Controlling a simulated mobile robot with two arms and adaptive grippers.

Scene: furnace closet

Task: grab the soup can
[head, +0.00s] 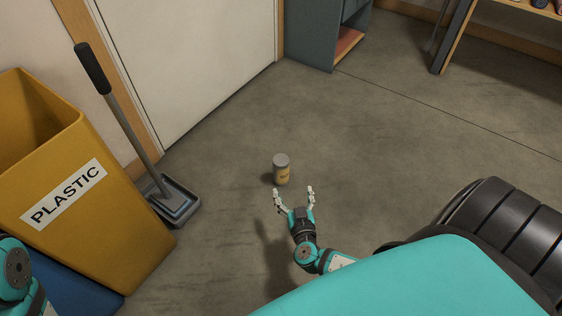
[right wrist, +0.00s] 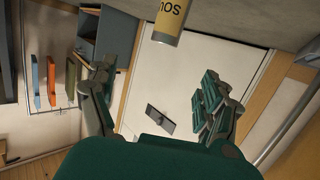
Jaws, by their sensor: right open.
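The soup can (head: 281,169) stands upright on the grey floor in the head view, with a grey top and a yellow label. My right gripper (head: 294,192) is open and empty, just on the near side of the can, its fingers pointing toward it. In the right wrist view the can (right wrist: 170,20) shows at the top edge, partly cut off, with letters on its yellow label. The right gripper's spread fingers (right wrist: 160,95) show below it with nothing between them. Of my left arm only a part shows at the lower left of the head view; its gripper is out of view.
A yellow bin marked PLASTIC (head: 70,190) stands at the left. A long-handled dustpan (head: 172,200) is beside it. A closed white door (head: 190,60) and a grey cabinet (head: 325,35) are behind. The floor right of the can is clear.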

